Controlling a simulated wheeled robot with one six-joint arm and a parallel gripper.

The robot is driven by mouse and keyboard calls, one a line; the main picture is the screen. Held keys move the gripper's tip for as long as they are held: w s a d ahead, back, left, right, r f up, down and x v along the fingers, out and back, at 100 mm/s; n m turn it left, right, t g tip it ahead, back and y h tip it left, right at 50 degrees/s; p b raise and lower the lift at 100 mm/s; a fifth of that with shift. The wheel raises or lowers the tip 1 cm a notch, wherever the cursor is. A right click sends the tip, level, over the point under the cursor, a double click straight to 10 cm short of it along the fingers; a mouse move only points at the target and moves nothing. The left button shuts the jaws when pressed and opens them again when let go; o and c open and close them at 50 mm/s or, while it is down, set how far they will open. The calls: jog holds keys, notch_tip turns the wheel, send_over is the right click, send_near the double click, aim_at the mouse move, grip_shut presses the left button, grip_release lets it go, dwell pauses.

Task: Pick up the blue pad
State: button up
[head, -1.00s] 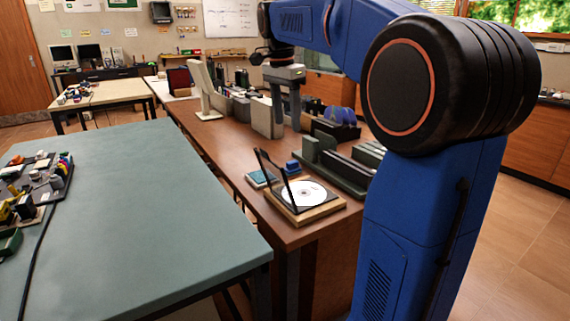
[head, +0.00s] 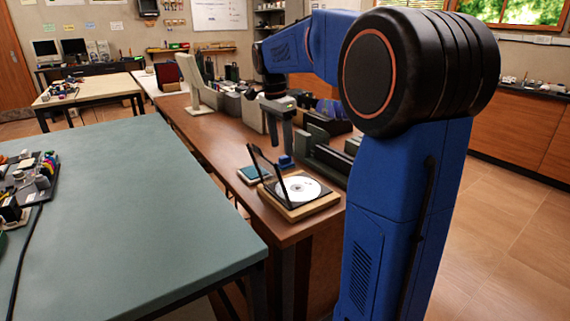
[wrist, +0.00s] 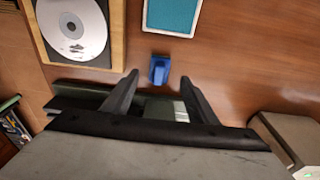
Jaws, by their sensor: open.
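A flat teal-blue pad with a pale border (head: 254,175) lies on the brown bench; it also shows at the top edge of the wrist view (wrist: 173,14), partly cut off. A small, bright blue block-like object (head: 286,161) stands beside it, and in the wrist view this object (wrist: 159,69) lies between and just beyond my fingertips. My gripper (head: 281,146) points down above the bench, open and empty. Its two fingers are spread apart in the wrist view (wrist: 159,79). I cannot tell its exact height above the blue object.
An open case with a silver disc (head: 302,188) stands on a wooden base near the bench's front corner. Dark green slotted holders (head: 322,160) are right of my gripper. A tilted pale panel (head: 199,82) stands farther back. A large green-topped table (head: 120,210) fills the left.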

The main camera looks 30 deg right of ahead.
jog(key=shift+d+f, duration=0.25)
jog(key=shift+f, duration=0.7)
jog(key=shift+d+f, duration=0.2)
jog(key=shift+f, duration=0.7)
jog(key=shift+d+f, duration=0.25)
jog(key=shift+f, duration=0.7)
jog(key=c, duration=1.2)
jog(key=shift+c, duration=0.2)
notch_tip(320, 180, up, 10)
